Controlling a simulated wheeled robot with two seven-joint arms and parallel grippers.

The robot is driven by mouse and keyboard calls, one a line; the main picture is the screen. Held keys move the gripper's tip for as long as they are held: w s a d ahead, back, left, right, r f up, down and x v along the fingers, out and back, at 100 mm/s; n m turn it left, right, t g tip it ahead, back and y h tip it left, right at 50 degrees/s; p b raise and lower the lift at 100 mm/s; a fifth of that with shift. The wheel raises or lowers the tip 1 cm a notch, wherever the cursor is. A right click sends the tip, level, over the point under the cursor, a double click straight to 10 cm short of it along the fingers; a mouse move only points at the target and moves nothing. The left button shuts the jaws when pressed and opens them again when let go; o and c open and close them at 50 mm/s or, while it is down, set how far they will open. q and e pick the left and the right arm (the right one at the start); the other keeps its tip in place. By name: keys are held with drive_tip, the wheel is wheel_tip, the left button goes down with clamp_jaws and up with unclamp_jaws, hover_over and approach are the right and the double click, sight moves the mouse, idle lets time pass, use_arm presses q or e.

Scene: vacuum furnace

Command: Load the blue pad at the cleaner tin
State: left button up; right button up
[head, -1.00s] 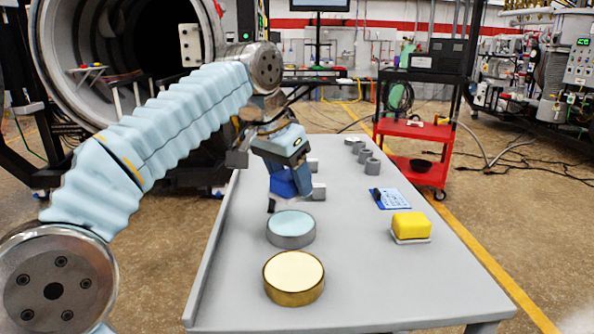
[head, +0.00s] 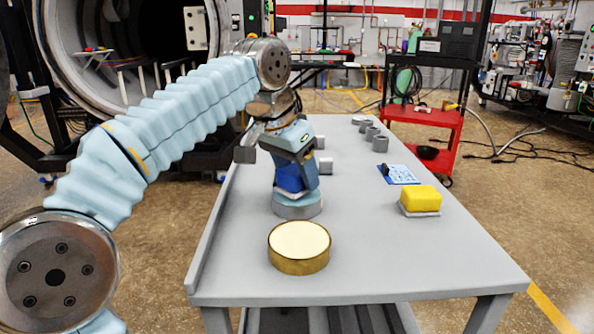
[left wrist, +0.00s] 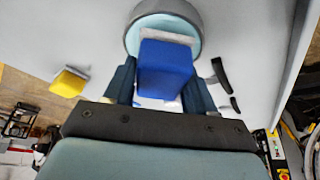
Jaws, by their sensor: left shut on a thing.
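The blue pad (head: 289,179) is a blue block with a pale strip along its far edge, held between the fingers of my left gripper (head: 296,186). It is also in the left wrist view (left wrist: 165,70), gripped between both fingers. A grey round tin (head: 297,208) with a light blue top stands directly under the pad. In the left wrist view, the pad overlaps this tin (left wrist: 204,22); I cannot tell whether they touch. A brass tin (head: 299,261) with a cream top stands nearer on the table. My right gripper is not in view.
A yellow block (head: 421,196) on a pale base sits on the grey table (head: 390,262) at right. Behind it are a blue card (head: 400,174) and several grey cylinders (head: 380,144). A red cart (head: 425,119) stands beyond the table. The table's right front is clear.

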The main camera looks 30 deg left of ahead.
use_arm(q)
drive_tip(key=shift+f+b, duration=0.4)
drive_tip(key=shift+f, duration=0.1)
idle(0.7)
drive_tip(key=shift+f, duration=0.15)
idle(0.9)
wheel_tip(320, 180, up, 3)
drive_tip(key=p, duration=0.3)
wheel_tip(320, 180, up, 2)
drive_tip(key=shift+r+p, duration=0.1)
drive_tip(key=shift+p, duration=0.85)
drive_tip(key=shift+r, duration=0.95)
